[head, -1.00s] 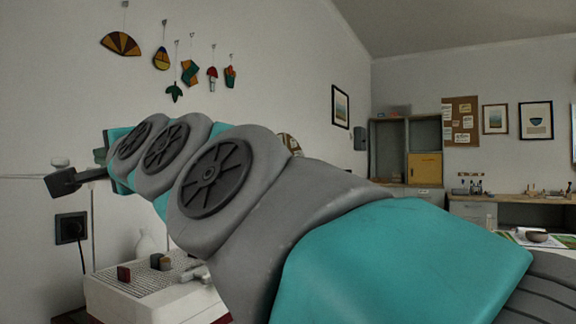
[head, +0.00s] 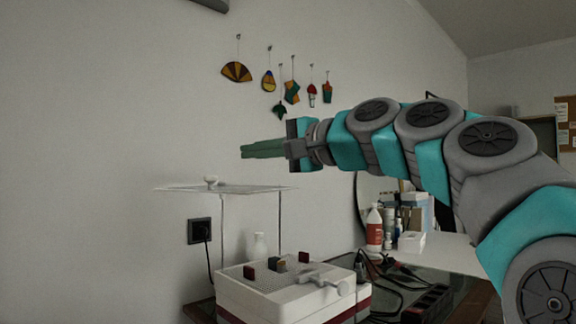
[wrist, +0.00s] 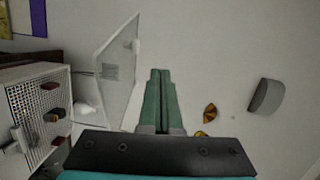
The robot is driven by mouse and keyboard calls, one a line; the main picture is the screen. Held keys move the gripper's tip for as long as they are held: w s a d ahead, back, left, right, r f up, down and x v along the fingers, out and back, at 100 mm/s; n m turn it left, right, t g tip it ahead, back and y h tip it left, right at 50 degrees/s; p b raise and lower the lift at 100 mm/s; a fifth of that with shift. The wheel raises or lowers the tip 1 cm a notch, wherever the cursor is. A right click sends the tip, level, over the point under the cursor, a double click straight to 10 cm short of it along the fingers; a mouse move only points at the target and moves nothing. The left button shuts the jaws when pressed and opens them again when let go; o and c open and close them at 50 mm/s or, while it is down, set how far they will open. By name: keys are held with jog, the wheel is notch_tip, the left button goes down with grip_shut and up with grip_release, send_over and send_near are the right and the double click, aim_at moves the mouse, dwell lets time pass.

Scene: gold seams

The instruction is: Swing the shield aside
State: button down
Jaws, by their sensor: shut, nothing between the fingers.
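The shield (head: 172,188) is a thin clear flat panel with a small white knob (head: 211,181) on top. In the head view it lies roughly level above the back of a white box (head: 290,299), with thin upright edges or posts below it. The wrist view shows the shield (wrist: 122,75) as a slanted pale panel left of the fingers. My gripper (head: 243,151) has green fingers, shut and empty, pointing left above the shield. A gap shows between it and the knob. The fingers also show together in the wrist view (wrist: 160,72).
The box has a perforated top with small blocks (head: 249,272) and a grey handle-like part (head: 322,281). A white bottle (head: 259,246) stands behind it. A red-labelled bottle (head: 374,228), cables and a power strip (head: 428,303) lie to the right. A wall socket (head: 200,231) is at left.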

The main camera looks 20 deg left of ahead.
jog(key=w+d+f+n+g+p, duration=0.2)
jog(key=w+d+g, duration=0.1)
jog(key=w+d, duration=0.25)
jog(key=shift+h, duration=0.4)
jog(key=a, duration=0.3)
jog(key=a+f, duration=0.1)
jog(key=a, duration=0.5)
jog(key=shift+f, duration=0.15)
jog(key=shift+s+a, duration=0.35)
jog(key=shift+s, duration=0.05)
jog(key=shift+s+a+f+b, duration=0.45)
jog(key=shift+s+a, duration=0.15)
jog(key=shift+a, duration=0.1)
jog(key=shift+s+a, duration=0.35)
